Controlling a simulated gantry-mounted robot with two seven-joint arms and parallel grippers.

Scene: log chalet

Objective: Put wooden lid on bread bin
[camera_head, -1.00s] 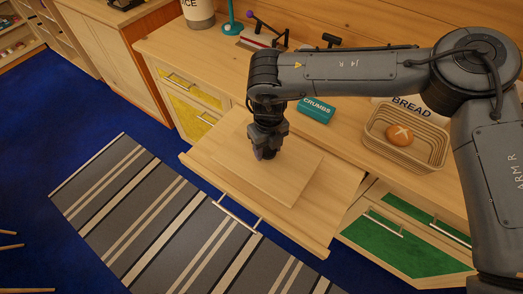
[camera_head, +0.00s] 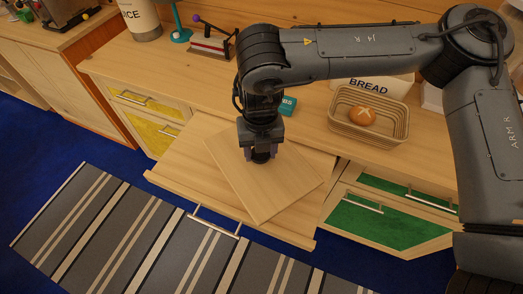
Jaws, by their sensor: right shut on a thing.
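The wooden lid (camera_head: 258,196) is a flat, pale square board, seen over the pulled-out wooden drawer or shelf (camera_head: 180,178) at the counter's front. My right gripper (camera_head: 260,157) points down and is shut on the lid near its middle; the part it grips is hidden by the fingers. I cannot tell whether the lid touches the wood below or hangs just above it. The bread bin (camera_head: 369,86) is a pale box lettered BREAD at the back of the counter, partly hidden by my right arm and a basket. My left gripper is not in view.
A wicker basket (camera_head: 383,139) with a bread roll (camera_head: 362,115) stands before the bin. A teal box (camera_head: 288,105) is partly behind my right arm. A rice canister (camera_head: 139,18) and a teal stand (camera_head: 180,30) are at the back left. Green drawers (camera_head: 375,215) are below right.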

